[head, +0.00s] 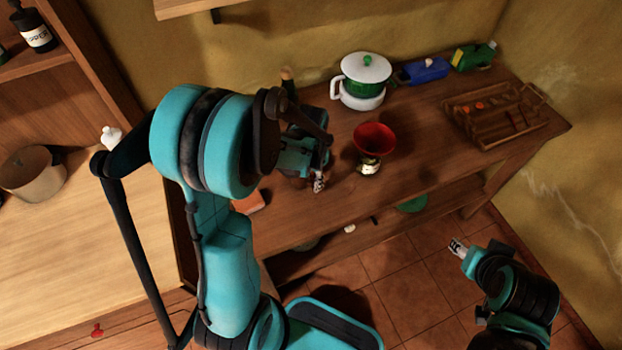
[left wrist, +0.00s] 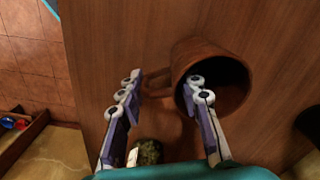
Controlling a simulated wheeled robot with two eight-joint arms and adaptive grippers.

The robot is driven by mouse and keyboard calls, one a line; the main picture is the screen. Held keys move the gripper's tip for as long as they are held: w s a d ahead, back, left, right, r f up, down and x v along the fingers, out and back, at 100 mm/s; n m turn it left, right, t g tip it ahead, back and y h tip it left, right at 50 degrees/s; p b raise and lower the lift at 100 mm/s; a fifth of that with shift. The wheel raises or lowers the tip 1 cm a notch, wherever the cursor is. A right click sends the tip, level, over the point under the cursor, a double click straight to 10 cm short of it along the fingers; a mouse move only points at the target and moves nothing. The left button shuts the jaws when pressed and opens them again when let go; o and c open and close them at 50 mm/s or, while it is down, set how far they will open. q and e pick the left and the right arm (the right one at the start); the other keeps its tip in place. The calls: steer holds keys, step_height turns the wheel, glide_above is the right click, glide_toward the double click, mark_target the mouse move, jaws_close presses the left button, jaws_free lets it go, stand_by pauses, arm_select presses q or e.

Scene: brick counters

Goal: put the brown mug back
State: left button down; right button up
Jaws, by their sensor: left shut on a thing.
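The brown mug (left wrist: 202,58) shows in the left wrist view, tilted so that its dark mouth faces right and toward the camera. Its handle (left wrist: 157,78) points left, between the fingers. My left gripper (left wrist: 165,82) is shut on the mug, with one finger on the handle side and the other at the rim. In the head view my left gripper (head: 318,182) is over the front of the dark wooden counter (head: 420,180); the mug is hidden there by my arm. My right gripper (head: 458,248) is over the floor, away from the counter; its jaws are too small to read.
Behind are a white-green pot (head: 364,80), a blue container (head: 425,70) and a green one (head: 472,56). A wooden tray (head: 497,137) lies right. A pale counter holds a bucket (head: 32,174).

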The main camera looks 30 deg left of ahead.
arm_select(q)
steer(key=shift+f, duration=0.3)
steer(key=c, duration=1)
jaws_free()
step_height(320, 180, up, 12)
steer(key=shift+r, duration=0.1)
steer(key=shift+d, duration=0.1)
steer(key=shift+s+d+r, duration=0.15)
steer(key=shift+s, duration=0.1)
steer(key=shift+s+d+r+n+t+b, duration=0.3)
steer(key=shift+s+d+n+t, duration=0.3)
steer(key=shift+s+d+t, duration=0.75)
steer(key=shift+s+d+r+n+t+b, duration=0.2)
steer(key=shift+s+d+n+t+b, duration=0.3)
steer(key=shift+s+t, duration=0.9)
steer(key=shift+s+d+r+n+t+b, duration=0.25)
steer(key=shift+s+d+n+t, duration=0.7)
steer(key=shift+s, duration=0.9)
